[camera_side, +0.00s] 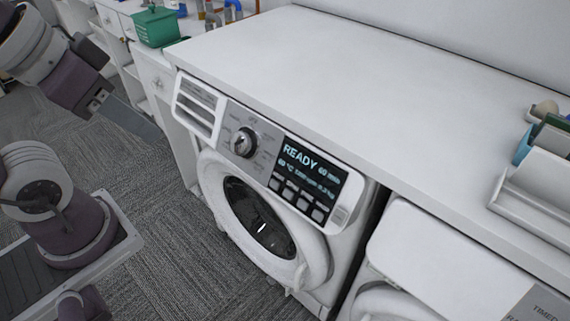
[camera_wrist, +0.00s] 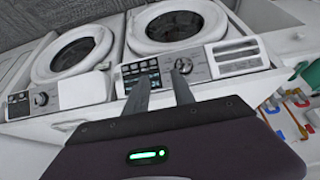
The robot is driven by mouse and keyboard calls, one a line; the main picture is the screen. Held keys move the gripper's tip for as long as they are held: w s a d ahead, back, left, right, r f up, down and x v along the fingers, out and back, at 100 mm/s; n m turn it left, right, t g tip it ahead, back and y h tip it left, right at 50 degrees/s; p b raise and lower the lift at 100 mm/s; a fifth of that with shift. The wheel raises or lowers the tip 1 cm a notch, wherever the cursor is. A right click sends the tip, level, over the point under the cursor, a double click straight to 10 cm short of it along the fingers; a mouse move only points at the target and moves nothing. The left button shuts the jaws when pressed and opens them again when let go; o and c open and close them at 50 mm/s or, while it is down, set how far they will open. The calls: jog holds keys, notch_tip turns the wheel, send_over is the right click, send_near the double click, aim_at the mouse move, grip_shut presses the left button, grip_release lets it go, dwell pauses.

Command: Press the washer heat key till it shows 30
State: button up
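The washer (camera_side: 335,255) stands under a white counter, with a round door and a control panel. Its lit display (camera_side: 310,168) reads READY with 60 min; the smaller line below has a temperature in °C that looks like 40, though the digit is hard to read. Several small keys (camera_side: 297,196) sit in rows under the display; their labels are too small to tell. A round knob (camera_side: 244,143) is left of the display. My gripper (camera_side: 150,132) is left of the washer, apart from it. In the wrist view, my gripper (camera_wrist: 161,77) has two separated, empty fingers, partly overlapping the upside-down panel (camera_wrist: 205,63).
A second white machine (camera_side: 420,245) stands right of the washer. Carpeted floor (camera_side: 165,235) lies open before the washer.

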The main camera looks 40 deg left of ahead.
grip_shut()
dwell(1.3)
